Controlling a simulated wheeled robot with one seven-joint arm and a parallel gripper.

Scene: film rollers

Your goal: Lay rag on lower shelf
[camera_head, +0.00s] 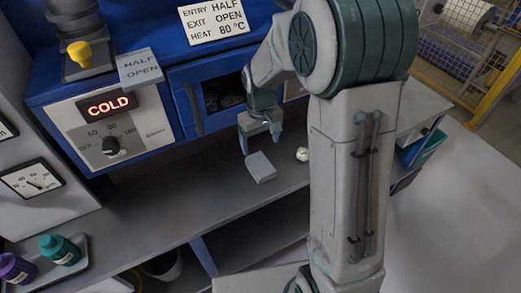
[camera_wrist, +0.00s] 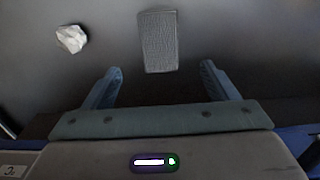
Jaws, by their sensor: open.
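A grey, textured, flat rectangle that looks like the folded rag (camera_head: 260,167) lies on the grey worktop (camera_head: 170,205) in front of the blue machine. It also shows top centre in the wrist view (camera_wrist: 158,41). My gripper (camera_head: 261,143) is open and empty just behind and above the rag in the head view. In the wrist view its fingers (camera_wrist: 160,70) point toward the rag, which lies beyond the fingertips, apart from them. Below the worktop is an open bay with a grey surface (camera_head: 255,240) that looks like the lower shelf; my arm hides part of it.
A white crumpled lump (camera_head: 302,154) lies right of the rag, and left of it in the wrist view (camera_wrist: 71,38). The blue machine (camera_head: 190,75) stands close behind my gripper.

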